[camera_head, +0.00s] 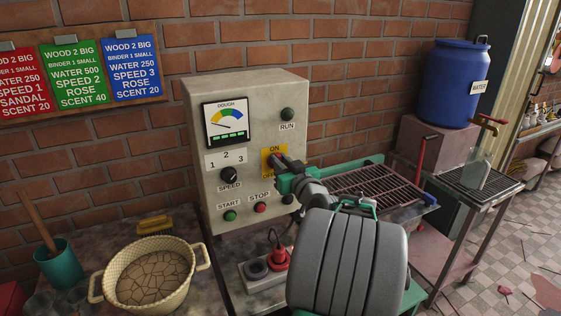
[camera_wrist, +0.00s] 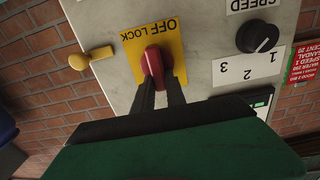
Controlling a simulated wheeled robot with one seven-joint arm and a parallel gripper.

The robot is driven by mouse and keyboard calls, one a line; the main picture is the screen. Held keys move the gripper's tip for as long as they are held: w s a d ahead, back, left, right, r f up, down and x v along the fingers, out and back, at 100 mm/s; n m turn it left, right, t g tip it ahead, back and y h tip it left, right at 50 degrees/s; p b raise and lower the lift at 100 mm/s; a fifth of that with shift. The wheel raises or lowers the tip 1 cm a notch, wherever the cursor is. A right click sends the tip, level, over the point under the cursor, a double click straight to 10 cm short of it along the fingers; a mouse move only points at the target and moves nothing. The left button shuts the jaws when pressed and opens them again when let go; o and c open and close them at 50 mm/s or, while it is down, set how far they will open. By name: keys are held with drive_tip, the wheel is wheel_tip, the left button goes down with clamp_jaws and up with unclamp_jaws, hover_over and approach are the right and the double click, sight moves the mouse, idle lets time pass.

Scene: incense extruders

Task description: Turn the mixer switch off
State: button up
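The mixer switch is a red knob (camera_wrist: 153,62) on a yellow plate (camera_wrist: 178,46), on the front of the grey control box (camera_head: 204,118). The yellow plate also shows in the head view (camera_head: 267,154), with "ON" at its top. In the wrist view "OFF LOCK" reads upside down on the plate. My gripper (camera_wrist: 161,84) is at the switch, its two dark fingers close together on either side of the knob's near end, and it looks shut on the knob. In the head view my gripper (camera_head: 280,162) hides most of the knob.
The box also carries a speed dial (camera_head: 229,175), a green start button (camera_head: 230,215), a red stop button (camera_head: 260,207) and a gauge (camera_head: 226,121). A basket (camera_head: 199,251) and a teal cup (camera_head: 58,266) stand left. A yellow lever (camera_wrist: 90,58) sticks out near the switch.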

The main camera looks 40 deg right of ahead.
clamp_jaws()
drive_tip(key=shift+f+b, duration=0.15)
drive_tip(key=shift+b, duration=0.5)
drive_tip(key=n+b, duration=0.4)
drive_tip(key=b, duration=0.5)
drive_tip(key=a+f+n+b, duration=0.1)
drive_tip(key=n+b, duration=0.3)
drive_tip(key=b, duration=0.6)
drive_tip(key=n+b, duration=0.5)
drive_tip(key=b, duration=0.4)
drive_tip(key=shift+w+a+f+b, duration=0.25)
drive_tip(key=shift+a+f+b, duration=0.1)
drive_tip(key=shift+b, duration=0.05)
drive_tip(key=n+b, duration=0.4)
drive_tip(key=b, duration=0.1)
drive_tip(key=shift+n, duration=0.4)
